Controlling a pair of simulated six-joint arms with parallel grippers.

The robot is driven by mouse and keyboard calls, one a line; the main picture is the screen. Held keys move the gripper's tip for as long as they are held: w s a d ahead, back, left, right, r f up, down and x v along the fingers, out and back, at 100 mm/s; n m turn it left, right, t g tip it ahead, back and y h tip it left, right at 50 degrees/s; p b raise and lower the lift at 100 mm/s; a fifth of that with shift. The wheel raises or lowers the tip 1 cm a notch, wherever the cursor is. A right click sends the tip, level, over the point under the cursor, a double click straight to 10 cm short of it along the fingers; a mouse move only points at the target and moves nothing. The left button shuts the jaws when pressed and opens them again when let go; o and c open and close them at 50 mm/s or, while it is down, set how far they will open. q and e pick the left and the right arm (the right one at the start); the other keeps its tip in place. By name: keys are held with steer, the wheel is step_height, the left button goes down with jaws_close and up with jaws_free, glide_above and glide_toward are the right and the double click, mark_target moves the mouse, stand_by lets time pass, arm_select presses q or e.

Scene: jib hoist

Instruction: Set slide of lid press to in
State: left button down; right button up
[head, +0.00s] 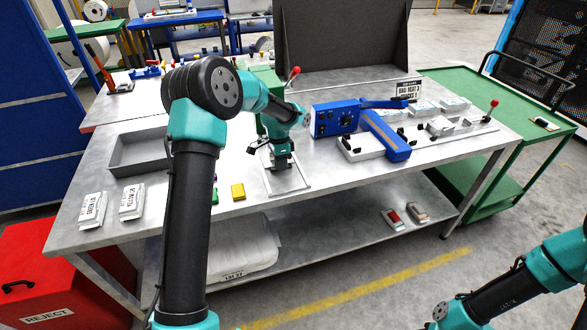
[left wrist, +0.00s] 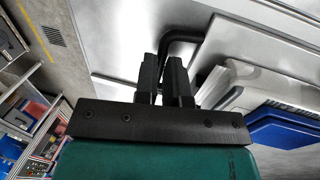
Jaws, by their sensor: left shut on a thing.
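The lid press shows as a green body (head: 268,92) with a red-knobbed lever (head: 293,73), partly hidden behind my left arm. A flat grey metal slide plate (head: 303,186) extends from it toward the table's front edge. My left gripper (head: 282,164) points down over this plate. In the left wrist view its black fingers (left wrist: 164,82) are shut on a bent black handle (left wrist: 184,37), which stands over bare grey metal. The grip itself is partly hidden by the fingers. My right arm shows at the lower right of the head view, but its gripper is out of frame.
A blue machine (head: 335,120) with a blue arm stands close right of my left gripper. A red reject bin (head: 55,285) stands at lower left.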

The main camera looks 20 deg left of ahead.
arm_select(q)
steer(key=c, duration=1.2)
jaws_free()
steer(key=shift+r, duration=0.1)
steer(key=shift+r, duration=0.55)
steer(key=shift+s+d+r, duration=0.1)
steer(key=shift+s+r, duration=0.1)
steer(key=shift+r, duration=0.4)
steer(key=shift+s+d+r, duration=0.1)
steer(key=shift+s+r, duration=0.05)
steer(key=shift+r, duration=0.45)
steer(key=s+d+r, duration=0.1)
steer(key=s+d, duration=0.6)
steer(key=s, duration=0.6)
steer(key=shift+d+r, duration=0.15)
steer(key=shift+d, duration=0.15)
steer(key=shift+s, duration=0.1)
